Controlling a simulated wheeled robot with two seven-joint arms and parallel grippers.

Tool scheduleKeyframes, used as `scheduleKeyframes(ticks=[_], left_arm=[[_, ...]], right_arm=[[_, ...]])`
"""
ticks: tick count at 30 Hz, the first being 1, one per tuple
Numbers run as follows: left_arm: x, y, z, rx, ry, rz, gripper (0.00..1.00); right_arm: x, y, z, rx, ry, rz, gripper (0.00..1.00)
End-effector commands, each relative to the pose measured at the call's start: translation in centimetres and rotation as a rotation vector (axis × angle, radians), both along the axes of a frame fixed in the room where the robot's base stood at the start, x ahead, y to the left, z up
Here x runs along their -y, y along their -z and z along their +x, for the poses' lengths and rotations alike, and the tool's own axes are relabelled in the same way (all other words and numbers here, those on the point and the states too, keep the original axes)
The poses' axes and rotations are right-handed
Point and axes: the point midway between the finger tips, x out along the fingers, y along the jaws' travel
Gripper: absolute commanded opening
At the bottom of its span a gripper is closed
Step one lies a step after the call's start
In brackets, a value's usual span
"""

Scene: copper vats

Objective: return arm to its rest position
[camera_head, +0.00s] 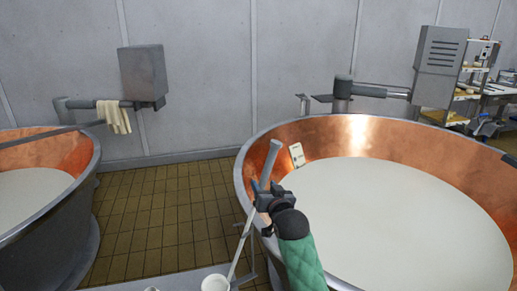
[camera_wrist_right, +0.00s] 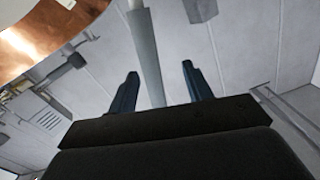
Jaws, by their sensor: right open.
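My right gripper (camera_head: 266,193) is at the near left rim of the large copper vat on the right, with my green-sleeved arm coming up from below. Its two fingers stand apart in the right wrist view (camera_wrist_right: 160,70), so it is open. A grey-handled pole (camera_head: 270,158) stands tilted at the gripper. In the wrist view the pole (camera_wrist_right: 146,50) shows between the fingers, with a gap to each side. I cannot tell how deep between them it stands. My left gripper is not in view.
The right copper vat (camera_head: 305,134) holds white liquid, and a small white card (camera_head: 297,155) is on its inner wall. Another vat (camera_head: 88,158) stands at left, with a cloth (camera_head: 114,116) hanging above it. A white cup (camera_head: 215,284) is at the bottom. Tiled floor lies between the vats.

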Motion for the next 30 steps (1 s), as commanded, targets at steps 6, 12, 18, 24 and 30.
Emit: scheduleKeyframes(ticks=[6,12,18,24,30], left_arm=[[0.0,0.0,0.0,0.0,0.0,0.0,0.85],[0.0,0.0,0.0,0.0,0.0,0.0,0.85],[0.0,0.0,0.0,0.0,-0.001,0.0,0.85],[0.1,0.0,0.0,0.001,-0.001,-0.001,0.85],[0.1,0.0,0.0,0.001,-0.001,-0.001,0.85]], right_arm=[[3.2,7.9,-4.7,-0.172,0.028,-0.074,0.5],[6.6,15.3,-11.1,-0.36,0.048,-0.16,0.5],[9.9,21.4,-18.5,-0.548,0.053,-0.248,0.5],[13.0,26.2,-26.8,-0.739,0.047,-0.336,0.5],[15.5,28.9,-34.2,-0.9,0.031,-0.411,0.5]])
